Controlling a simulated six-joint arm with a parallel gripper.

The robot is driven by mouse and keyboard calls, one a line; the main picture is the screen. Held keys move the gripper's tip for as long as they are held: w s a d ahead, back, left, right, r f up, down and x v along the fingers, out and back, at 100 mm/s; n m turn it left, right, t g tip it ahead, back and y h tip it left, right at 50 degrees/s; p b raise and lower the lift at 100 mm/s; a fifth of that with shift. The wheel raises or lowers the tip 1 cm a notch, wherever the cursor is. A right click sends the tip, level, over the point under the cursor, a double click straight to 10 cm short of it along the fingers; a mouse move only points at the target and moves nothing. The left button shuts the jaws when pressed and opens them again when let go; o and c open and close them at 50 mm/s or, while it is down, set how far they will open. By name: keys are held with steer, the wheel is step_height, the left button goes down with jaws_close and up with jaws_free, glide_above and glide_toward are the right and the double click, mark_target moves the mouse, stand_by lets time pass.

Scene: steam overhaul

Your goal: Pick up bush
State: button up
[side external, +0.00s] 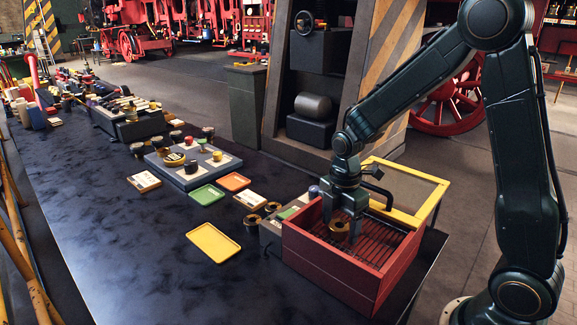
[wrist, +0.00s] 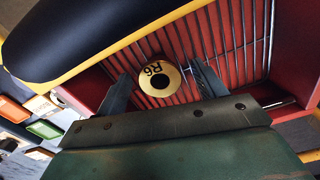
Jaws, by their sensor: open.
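The bush is a brass-coloured ring with a dark bore, marked "R6". It sits on a wire rack inside a red box (side external: 330,270) in the side external view (side external: 339,227). The wrist view shows the bush (wrist: 174,87) face-on, resting on the rack's wires. My gripper (side external: 342,217) points down into the box and is open. In the wrist view its two fingers (wrist: 160,76) stand on either side of the bush, with a gap visible on each side. I cannot tell exactly how low the fingertips are against the bush.
The red box's walls stand close around my gripper. A yellow-framed lid (side external: 408,214) is open behind it. Beside the box is a grey block with more brass rings (side external: 252,220). A yellow tray (side external: 213,242), a green tray (side external: 206,194) and an orange tray (side external: 234,182) lie on the dark bench.

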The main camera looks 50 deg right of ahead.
mark_target(340, 224)
stand_by(0.4)
steer(key=c, duration=1.2)
steer(key=shift+c, duration=0.2)
steer(key=shift+r, duration=0.2)
step_height(340, 224, up, 20)
steer(key=shift+f, duration=0.15)
